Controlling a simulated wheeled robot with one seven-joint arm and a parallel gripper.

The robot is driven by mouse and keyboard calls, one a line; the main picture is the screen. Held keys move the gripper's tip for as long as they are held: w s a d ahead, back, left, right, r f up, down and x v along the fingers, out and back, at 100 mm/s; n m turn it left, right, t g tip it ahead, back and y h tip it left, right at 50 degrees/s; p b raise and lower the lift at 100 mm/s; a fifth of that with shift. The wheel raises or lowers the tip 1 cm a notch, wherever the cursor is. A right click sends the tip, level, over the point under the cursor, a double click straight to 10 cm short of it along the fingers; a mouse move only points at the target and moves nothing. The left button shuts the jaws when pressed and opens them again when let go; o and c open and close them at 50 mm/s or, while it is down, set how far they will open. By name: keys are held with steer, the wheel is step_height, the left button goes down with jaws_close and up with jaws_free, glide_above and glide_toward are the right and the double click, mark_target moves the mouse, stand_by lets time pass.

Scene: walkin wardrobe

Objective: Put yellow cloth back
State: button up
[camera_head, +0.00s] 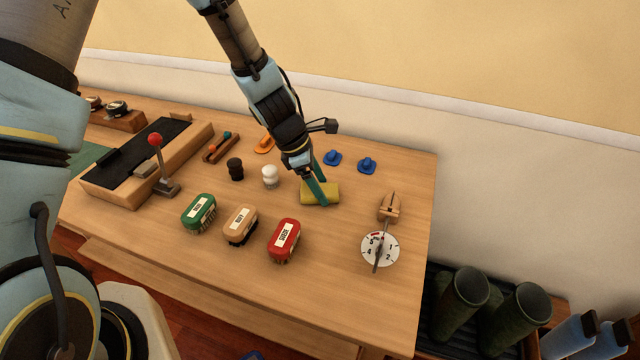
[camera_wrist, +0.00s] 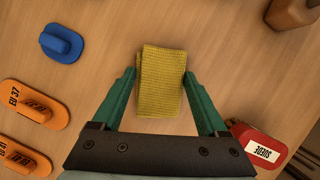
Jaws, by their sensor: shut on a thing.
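The yellow cloth (camera_head: 330,195) is a folded, ribbed pad near the back right of the wooden table in the head view. It also shows in the wrist view (camera_wrist: 162,95). My gripper (camera_head: 318,197) points down at it, and its green fingers stand one on each side of the cloth. My gripper (camera_wrist: 160,78) is shut on the cloth. The cloth looks at or very close to the table top; I cannot tell whether it touches.
Green (camera_head: 199,212), beige (camera_head: 240,226) and red (camera_head: 284,239) brushes stand in front. White (camera_head: 270,176) and dark (camera_head: 235,168) knobbed pieces are left, blue pieces (camera_head: 332,158) behind. A numbered dial (camera_head: 380,249) lies right. The front right table top is clear.

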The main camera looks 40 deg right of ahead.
steer(key=shift+f, duration=0.15)
steer(key=o, duration=1.2)
steer(key=shift+r, duration=0.25)
steer(key=v, duration=1.2)
steer(key=w+a+r+m+t+y, duration=0.1)
steer(key=w+a+r+m, duration=0.2)
steer(key=a, duration=0.7)
steer(key=w+a+r+m+t+y, duration=0.1)
steer(key=w+a+m+t, duration=0.3)
steer(key=a, duration=0.7)
steer(key=a+m, duration=0.1)
steer(key=a, duration=0.4)
steer(key=a+r+m+y, duration=0.1)
steer(key=a+m, duration=0.1)
steer(key=a, duration=0.3)
steer(key=a+r+m, duration=0.1)
steer(key=a+m, duration=0.1)
steer(key=a, duration=0.4)
steer(key=shift+s+a+g+y+b, duration=0.1)
steer(key=shift+s+g+y+b, duration=0.2)
steer(key=shift+s+g+b, duration=0.1)
